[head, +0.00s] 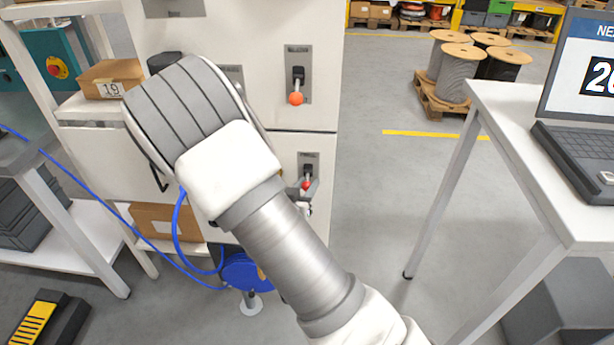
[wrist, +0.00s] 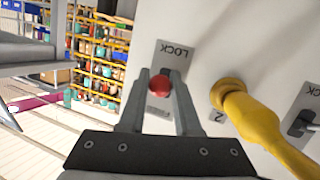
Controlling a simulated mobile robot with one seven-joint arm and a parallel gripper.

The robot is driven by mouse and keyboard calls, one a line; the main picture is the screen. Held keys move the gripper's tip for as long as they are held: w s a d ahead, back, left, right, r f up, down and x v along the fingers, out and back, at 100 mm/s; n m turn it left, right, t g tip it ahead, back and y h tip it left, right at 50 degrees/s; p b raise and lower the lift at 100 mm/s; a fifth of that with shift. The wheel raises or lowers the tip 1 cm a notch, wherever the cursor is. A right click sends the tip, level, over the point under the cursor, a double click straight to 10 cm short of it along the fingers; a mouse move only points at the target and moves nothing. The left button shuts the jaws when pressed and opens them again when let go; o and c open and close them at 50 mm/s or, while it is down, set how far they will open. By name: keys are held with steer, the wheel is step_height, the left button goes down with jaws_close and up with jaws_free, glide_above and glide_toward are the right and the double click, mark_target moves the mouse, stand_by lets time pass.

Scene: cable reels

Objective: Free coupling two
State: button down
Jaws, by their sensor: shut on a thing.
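A lever with a red ball knob (head: 307,185) hangs from a grey plate (head: 309,158) on the front of a white cabinet. In the wrist view the red knob (wrist: 160,86) sits between the two fingertips of my gripper (wrist: 161,84), which is shut on it. The plate there reads LOCK. My gripper (head: 304,192) is partly hidden behind my arm in the head view.
A second lever with an orange knob (head: 296,98) is above. A blue cable (head: 110,210) runs at left to a blue reel (head: 240,272) low down. A white table with a laptop (head: 575,130) stands at right. Floor between cabinet and table is clear.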

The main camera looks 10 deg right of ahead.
step_height(320, 180, up, 3)
steer(key=g+y+p, duration=0.1)
steer(key=g+p, duration=0.1)
steer(key=p, duration=0.3)
steer(key=g+y+p, duration=0.1)
steer(key=g+p, duration=0.1)
steer(key=p, duration=0.4)
steer(key=shift+f+n+g, duration=0.2)
steer(key=shift+n+g, duration=0.1)
steer(key=shift+n, duration=0.1)
steer(key=g+p, duration=0.1)
steer(key=p, duration=0.3)
steer(key=shift+r+y, duration=0.15)
steer(key=shift+y, duration=0.25)
steer(key=shift+g+p, duration=0.6)
steer(key=shift+p, duration=0.25)
steer(key=c, duration=0.6)
jaws_free()
steer(key=shift+w, duration=0.1)
steer(key=p+v, duration=0.5)
steer(key=v, duration=1.2)
steer(key=shift+r, duration=0.1)
